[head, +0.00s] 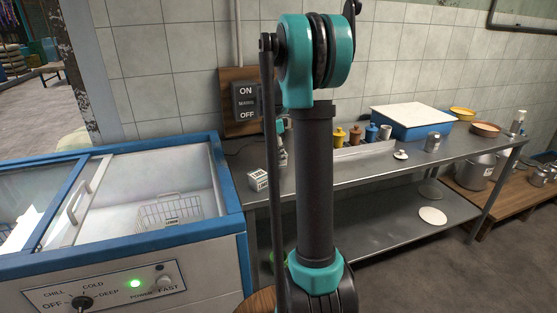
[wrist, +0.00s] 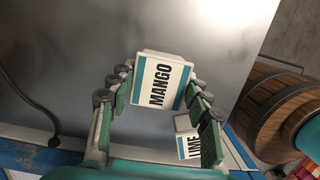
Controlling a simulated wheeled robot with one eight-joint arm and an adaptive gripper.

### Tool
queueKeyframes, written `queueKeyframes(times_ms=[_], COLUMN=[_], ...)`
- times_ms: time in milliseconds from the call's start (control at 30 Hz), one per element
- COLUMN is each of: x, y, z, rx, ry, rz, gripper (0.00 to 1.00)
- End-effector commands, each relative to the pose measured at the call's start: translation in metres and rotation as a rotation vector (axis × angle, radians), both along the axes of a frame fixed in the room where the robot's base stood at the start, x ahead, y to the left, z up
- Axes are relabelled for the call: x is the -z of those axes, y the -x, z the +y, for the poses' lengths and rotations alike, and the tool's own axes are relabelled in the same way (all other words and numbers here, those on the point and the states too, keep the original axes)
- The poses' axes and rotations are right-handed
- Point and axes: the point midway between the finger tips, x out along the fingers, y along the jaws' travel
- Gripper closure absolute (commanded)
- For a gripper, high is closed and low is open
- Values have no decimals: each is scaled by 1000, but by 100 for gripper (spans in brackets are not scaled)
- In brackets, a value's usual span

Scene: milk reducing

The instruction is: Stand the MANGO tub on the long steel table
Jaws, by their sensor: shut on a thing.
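The MANGO tub (wrist: 165,82), white with a teal band and black lettering, sits between the fingers of my gripper (wrist: 162,88) in the wrist view. My gripper is shut on it. The long steel table (wrist: 70,35) lies beneath; I cannot tell whether the tub touches it. In the head view the table (head: 380,176) runs along the tiled wall. There my arm hides most of the gripper and the held tub. The LIME tub (wrist: 187,139) shows partly behind the right finger in the wrist view; a white tub (head: 258,180) stands at the table's left end in the head view.
A blue-edged chest freezer (head: 225,190) with a wire basket (head: 170,212) adjoins the table's left end. Coloured jars (head: 355,135), a metal canister (head: 432,142) and a blue box (head: 410,120) stand farther right. A wooden barrel (wrist: 270,105) is at the wrist view's right.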

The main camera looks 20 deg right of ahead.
Motion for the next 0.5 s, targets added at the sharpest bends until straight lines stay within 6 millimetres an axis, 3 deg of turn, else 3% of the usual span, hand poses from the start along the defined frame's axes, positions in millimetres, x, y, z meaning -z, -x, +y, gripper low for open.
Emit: queueKeyframes(times_ms=[167,500], x=[23,26], y=[0,0], z=[0,0], rx=[0,0], ry=[0,0], rz=[0,0], gripper=[84,84])
